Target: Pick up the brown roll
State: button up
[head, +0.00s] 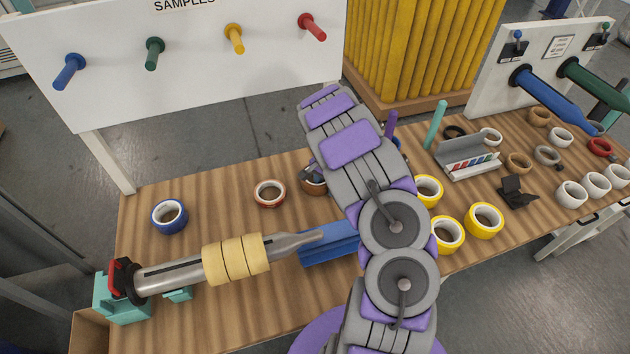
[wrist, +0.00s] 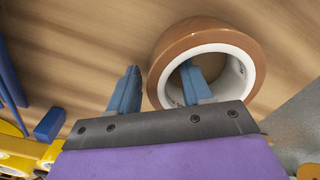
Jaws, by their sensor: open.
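The brown roll (wrist: 183,39), with a white inner core, fills the upper middle of the wrist view. My gripper (wrist: 160,72) is open, with two blue fingers. In the wrist view, one finger shows within the roll's hole and the other is outside it to the left, so the roll's left wall lies between them. I cannot tell whether either finger touches it. In the head view the gripper is mostly hidden by my arm.
A spindle with beige rolls (head: 236,259) and a blue block (head: 330,243) are in front.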

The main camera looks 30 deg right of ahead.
jog(key=shift+d+f, duration=0.1)
jog(key=shift+d, duration=0.55)
jog(key=c, duration=0.7)
jog(key=shift+a, duration=0.4)
grip_shut()
